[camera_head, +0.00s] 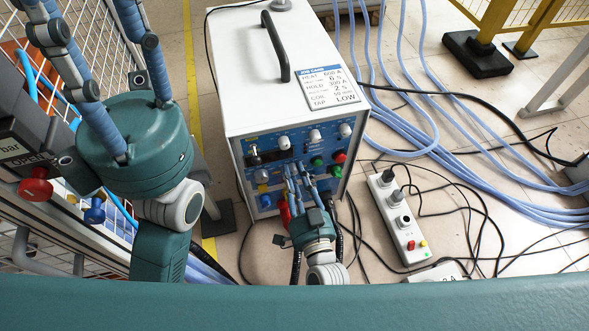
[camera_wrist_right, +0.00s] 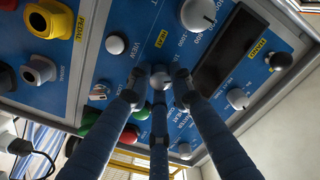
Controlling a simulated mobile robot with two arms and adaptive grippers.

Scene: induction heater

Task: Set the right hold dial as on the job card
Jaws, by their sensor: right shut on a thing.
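The white heater (camera_head: 245,85) stands on the floor in the head view with its blue dial panel (camera_head: 300,150) facing me. The job card (camera_head: 330,90) lies on its top and reads HEAT 600 A, 6 S, HOLD 300 A, 2 S, COIL 50 mm, TAP LOW. My right gripper (camera_head: 298,185) is at the panel; in the right wrist view its three blue fingers (camera_wrist_right: 158,88) close around a small grey dial (camera_wrist_right: 160,79). The fingers hide much of it, and I cannot read its label or setting. My left gripper (camera_head: 85,75) is raised at the left, fingers spread and empty, tips cut off.
Other panel controls are close by, including a large dial (camera_wrist_right: 198,14) and a dark display (camera_wrist_right: 232,48). A black handle (camera_head: 275,45) arches over the heater's top. A mesh fence (camera_head: 95,30) stands left.

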